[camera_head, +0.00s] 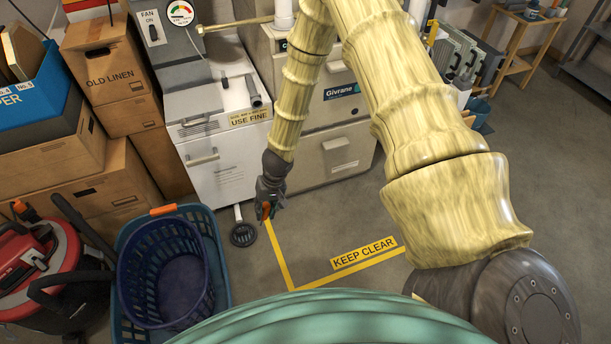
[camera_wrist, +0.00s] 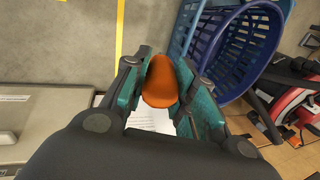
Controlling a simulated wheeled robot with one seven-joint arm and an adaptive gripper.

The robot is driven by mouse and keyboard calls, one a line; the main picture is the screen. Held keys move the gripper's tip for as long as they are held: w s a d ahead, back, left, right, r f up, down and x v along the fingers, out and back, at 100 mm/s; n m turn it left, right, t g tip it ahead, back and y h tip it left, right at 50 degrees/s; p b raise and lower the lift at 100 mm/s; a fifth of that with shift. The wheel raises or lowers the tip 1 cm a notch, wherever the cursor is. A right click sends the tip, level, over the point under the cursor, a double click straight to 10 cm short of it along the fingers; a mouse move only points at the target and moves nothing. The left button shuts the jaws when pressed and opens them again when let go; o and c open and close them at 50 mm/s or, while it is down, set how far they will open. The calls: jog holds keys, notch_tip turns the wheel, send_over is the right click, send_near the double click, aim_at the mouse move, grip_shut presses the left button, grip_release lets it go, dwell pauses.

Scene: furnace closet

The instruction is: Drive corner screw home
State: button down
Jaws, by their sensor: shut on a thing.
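My gripper (camera_head: 268,200) hangs in front of the white furnace cabinet (camera_head: 222,168), low and near its right edge. In the wrist view, the teal finger pads of my gripper (camera_wrist: 160,88) are closed on a rounded orange handle (camera_wrist: 160,82). A bit of orange also shows at the fingers in the head view. The shape looks like a screwdriver handle, but its shaft and tip are hidden. A white printed surface (camera_wrist: 150,119) shows below the handle in the wrist view. I cannot make out the corner screw in either view.
Blue laundry baskets (camera_head: 135,295) stand left of my gripper, with a red vacuum (camera_head: 35,262) beyond them. A floor drain (camera_head: 243,234) lies close by. Cardboard boxes (camera_head: 108,60) are stacked at left. The floor marked "KEEP CLEAR" (camera_head: 364,253) is bare.

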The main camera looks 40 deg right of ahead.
jog(key=w+d+f+m+t+h+b, duration=0.3)
jog(key=w+d+f+m+t+b, duration=1.35)
jog(key=b, duration=1.55)
jog(key=s+d+f+h+b, duration=0.2)
jog(key=d+f+h+b, duration=0.1)
jog(key=d+b, duration=0.6)
jog(key=b, duration=0.3)
jog(key=shift+s+f+h, duration=0.15)
jog(key=shift+s+h, duration=0.05)
jog(key=shift+h, duration=0.2)
jog(key=b+x, duration=0.2)
jog(key=x, duration=0.6)
jog(key=shift+w+d, duration=0.15)
jog(key=shift+w, duration=0.05)
